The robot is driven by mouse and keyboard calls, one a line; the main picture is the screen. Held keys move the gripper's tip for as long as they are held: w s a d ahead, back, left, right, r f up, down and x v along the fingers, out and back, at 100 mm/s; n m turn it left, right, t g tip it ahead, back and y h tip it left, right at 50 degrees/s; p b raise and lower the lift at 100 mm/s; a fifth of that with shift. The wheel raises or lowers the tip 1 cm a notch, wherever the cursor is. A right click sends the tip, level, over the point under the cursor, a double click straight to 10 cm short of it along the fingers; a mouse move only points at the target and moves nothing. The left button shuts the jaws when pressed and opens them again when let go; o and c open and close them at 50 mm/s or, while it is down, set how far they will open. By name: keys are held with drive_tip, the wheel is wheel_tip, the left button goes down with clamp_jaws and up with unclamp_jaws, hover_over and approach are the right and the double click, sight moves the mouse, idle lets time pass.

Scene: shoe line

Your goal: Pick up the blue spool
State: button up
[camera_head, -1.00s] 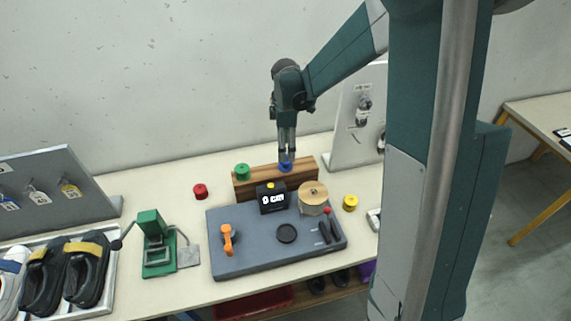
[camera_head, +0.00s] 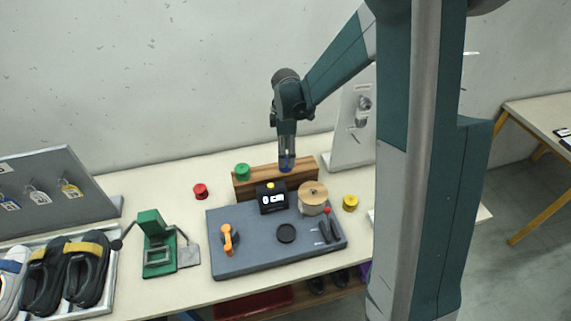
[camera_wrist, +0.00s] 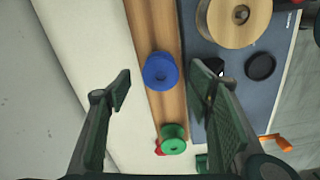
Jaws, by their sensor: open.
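The blue spool (camera_wrist: 161,71) sits on a wooden rail in the wrist view, between and a little beyond my gripper's two open fingers. In the head view the blue spool (camera_head: 285,168) shows only in part, at the fingertips. My gripper (camera_head: 286,158) points down over the right part of the rail. In the wrist view my gripper (camera_wrist: 162,83) is open and empty, with one finger on each side of the spool. Whether a fingertip touches the spool cannot be told.
A green spool (camera_head: 242,171) stands on the same wooden rail (camera_head: 262,177). A red spool (camera_head: 200,191) and a yellow spool (camera_head: 350,203) stand on the table. The grey board (camera_head: 250,250) in front bears a black display (camera_head: 271,198) and a wooden-topped reel (camera_head: 313,194).

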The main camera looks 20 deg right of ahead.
drive_tip(key=shift+f, duration=2.4)
drive_tip(key=c, duration=1)
